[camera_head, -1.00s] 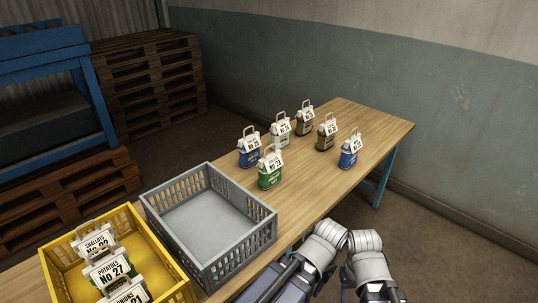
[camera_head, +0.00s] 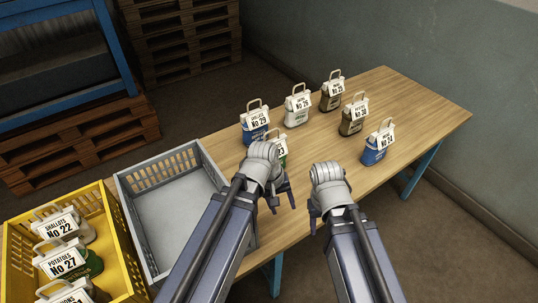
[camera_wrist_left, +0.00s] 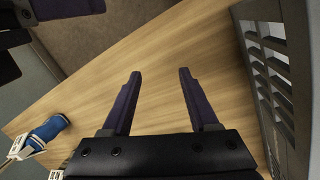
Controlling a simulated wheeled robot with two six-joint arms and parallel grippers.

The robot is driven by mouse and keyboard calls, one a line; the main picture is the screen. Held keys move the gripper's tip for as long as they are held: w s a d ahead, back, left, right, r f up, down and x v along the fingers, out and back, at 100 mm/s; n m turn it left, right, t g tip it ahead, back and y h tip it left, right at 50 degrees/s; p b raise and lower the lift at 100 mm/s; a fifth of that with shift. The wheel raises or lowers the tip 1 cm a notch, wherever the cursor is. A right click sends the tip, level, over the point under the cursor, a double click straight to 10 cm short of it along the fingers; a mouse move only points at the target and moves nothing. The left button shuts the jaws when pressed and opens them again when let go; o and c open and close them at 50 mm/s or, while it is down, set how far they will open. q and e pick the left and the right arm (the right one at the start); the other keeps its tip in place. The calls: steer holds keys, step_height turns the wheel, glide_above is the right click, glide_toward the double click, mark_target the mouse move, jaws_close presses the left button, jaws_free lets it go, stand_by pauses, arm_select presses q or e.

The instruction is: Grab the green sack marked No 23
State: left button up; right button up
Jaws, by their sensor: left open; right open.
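The green sack marked No 23 (camera_head: 283,146) stands on the wooden table in the head view. My left gripper and wrist cover most of it; part of its white label and a strip of green show. My left gripper (camera_head: 282,201) is open, in front of the sack and apart from it as far as I can see. In the left wrist view its two fingers (camera_wrist_left: 160,76) are spread with only bare wood between them. I cannot make out the green sack in that view. My right gripper (camera_head: 315,213) is open and empty, near the table's front edge.
A blue sack (camera_head: 255,128) stands just behind the green one. An empty grey crate (camera_head: 158,270) and a yellow crate with sacks (camera_head: 118,235) are left.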

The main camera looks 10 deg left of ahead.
arm_select(q)
steer(key=w+a+r+n+t+h, duration=0.5)
steer(key=w+n, duration=0.4)
steer(key=n, duration=0.4)
steer(key=n+t+h, duration=0.1)
steer(key=n+t, duration=0.3)
steer(key=n, duration=0.6)
glide_toward(272, 141)
steer(key=b+x, duration=0.2)
steer(key=x, duration=0.1)
steer(key=b+x, duration=0.1)
steer(key=shift+w+r, duration=0.2)
steer(key=shift+w, duration=0.25)
steer(key=shift+w+d, duration=0.15)
steer(key=shift+d, duration=0.1)
steer(key=shift+w+d+f+b, duration=0.2)
steer(key=shift+f+b, duration=0.25)
steer(key=shift+b, duration=0.2)
steer(key=b+x, duration=0.2)
steer(key=x, duration=0.2)
steer(key=shift+d+f, duration=0.15)
steer(key=shift+f, duration=0.2)
steer(key=shift+s, duration=0.1)
jaws_close()
